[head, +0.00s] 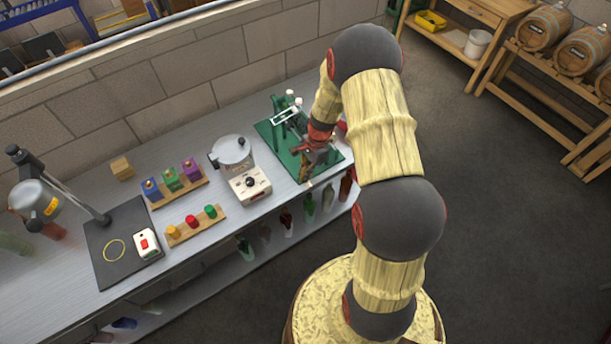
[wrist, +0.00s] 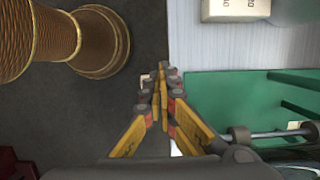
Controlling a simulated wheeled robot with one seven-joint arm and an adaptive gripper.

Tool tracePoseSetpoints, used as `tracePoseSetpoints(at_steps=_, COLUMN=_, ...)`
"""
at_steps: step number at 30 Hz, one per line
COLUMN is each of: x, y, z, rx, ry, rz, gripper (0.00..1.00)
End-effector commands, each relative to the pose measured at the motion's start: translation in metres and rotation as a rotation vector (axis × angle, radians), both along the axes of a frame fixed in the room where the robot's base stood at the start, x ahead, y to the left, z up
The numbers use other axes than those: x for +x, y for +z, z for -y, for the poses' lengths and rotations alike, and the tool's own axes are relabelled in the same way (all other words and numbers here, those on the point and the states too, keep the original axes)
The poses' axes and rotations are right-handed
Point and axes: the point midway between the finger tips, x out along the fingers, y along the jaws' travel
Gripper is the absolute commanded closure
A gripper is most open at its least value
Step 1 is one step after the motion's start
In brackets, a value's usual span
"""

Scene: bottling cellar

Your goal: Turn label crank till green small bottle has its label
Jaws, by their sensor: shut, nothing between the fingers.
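The label machine has a green base plate (head: 328,163) and an upright green frame (head: 277,108) at the bench's far right end. The plate also shows at right in the wrist view (wrist: 225,98). My gripper (head: 306,177) is over the plate's front edge, fingers pointing down. In the wrist view my gripper (wrist: 161,75) is shut and empty, beside the plate's edge. A grey rod with a round end (wrist: 240,136) lies right of the fingers; I cannot tell whether it is the crank. My arm hides much of the machine. I cannot make out a small green bottle in it.
A white device with a black knob (head: 250,184) and a silver pot (head: 232,152) stand left of the machine. Coloured blocks in wooden racks (head: 178,186) sit further left. Several bottles (head: 309,206) stand on the shelf below the bench. Barrels (head: 545,27) stand at right.

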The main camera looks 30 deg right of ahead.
Motion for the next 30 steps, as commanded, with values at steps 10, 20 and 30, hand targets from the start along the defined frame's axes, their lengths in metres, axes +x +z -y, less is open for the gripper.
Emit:
tracePoseSetpoints(at_steps=10, x=0.001, y=0.041, z=0.002, rx=-0.001, ry=0.004, rz=0.001, gripper=1.00)
tracePoseSetpoints(at_steps=20, x=0.002, y=0.105, z=-0.004, rx=-0.002, ry=0.005, rz=0.004, gripper=1.00)
tracePoseSetpoints(at_steps=30, x=0.001, y=0.138, z=-0.008, rx=-0.001, ry=0.004, rz=0.001, gripper=1.00)
